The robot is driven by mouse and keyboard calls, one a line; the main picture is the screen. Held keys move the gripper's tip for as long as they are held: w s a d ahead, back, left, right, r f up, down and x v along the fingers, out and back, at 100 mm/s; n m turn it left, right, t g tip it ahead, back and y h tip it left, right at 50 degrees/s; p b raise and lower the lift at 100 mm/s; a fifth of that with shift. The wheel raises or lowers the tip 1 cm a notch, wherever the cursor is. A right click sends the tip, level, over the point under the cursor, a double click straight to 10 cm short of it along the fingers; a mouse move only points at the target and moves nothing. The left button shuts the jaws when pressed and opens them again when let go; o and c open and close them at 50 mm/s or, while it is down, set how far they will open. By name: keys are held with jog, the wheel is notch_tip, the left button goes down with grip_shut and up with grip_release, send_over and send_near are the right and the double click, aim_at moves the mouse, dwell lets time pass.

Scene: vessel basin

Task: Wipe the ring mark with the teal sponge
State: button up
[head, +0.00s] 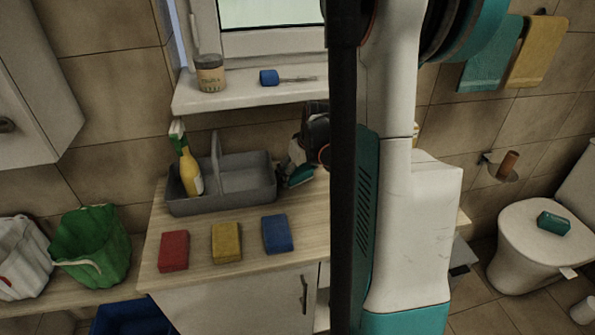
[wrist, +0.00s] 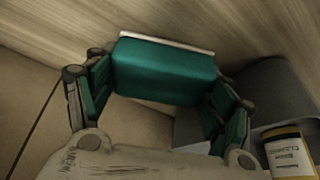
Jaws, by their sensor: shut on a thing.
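The teal sponge (wrist: 165,70) sits between the fingers of my gripper (wrist: 163,88) in the wrist view, with a pale strip along its far edge. My gripper is shut on it, close to the wooden counter; I cannot tell whether the sponge touches the wood. In the head view my gripper (head: 298,172) is right of the grey caddy, partly hidden by my own arm. The ring mark is not visible in either view; my arm hides part of the counter.
The grey caddy (head: 240,181) holds a yellow spray bottle (head: 190,172). Red (head: 173,251), yellow (head: 226,243) and blue (head: 277,234) sponges lie along the front of the counter (head: 200,275). Another teal block (head: 553,223) rests on the toilet lid. A jar (head: 210,73) stands on the sill.

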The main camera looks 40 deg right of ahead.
jog(key=shift+r+p, duration=2.1)
jog(key=shift+r, duration=0.9)
jog(key=shift+r+p, duration=0.95)
jog(key=shift+r, duration=0.6)
jog(key=shift+w+d, duration=0.1)
